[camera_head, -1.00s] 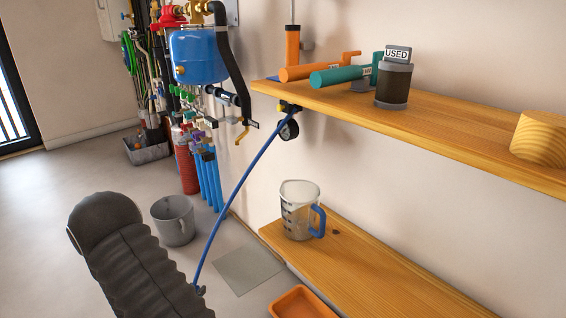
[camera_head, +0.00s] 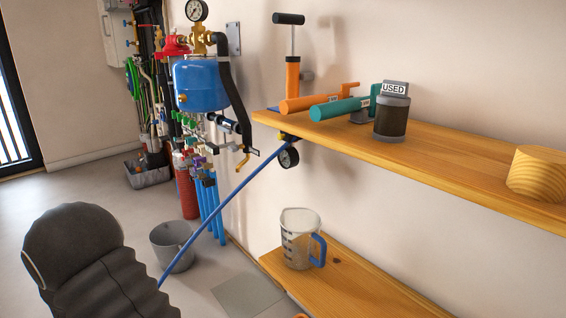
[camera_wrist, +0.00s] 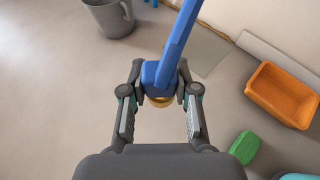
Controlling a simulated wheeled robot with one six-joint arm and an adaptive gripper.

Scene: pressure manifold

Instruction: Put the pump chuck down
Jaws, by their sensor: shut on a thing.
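In the wrist view, my gripper (camera_wrist: 160,92) is shut on the pump chuck (camera_wrist: 157,76), a blue block with a brass-coloured ring below it. The chuck is held above the grey floor. A blue hose (camera_wrist: 179,38) runs up from it. In the head view the hose (camera_head: 222,212) slopes down from the gauge (camera_head: 288,157) under the upper shelf's end towards my arm at lower left. The chuck and my fingertips are not visible there.
An orange tray (camera_wrist: 279,94) and a green block (camera_wrist: 244,148) lie on the floor at right. A grey bucket (camera_head: 172,246) stands nearby. The lower shelf (camera_head: 362,283) bears a measuring jug (camera_head: 300,240).

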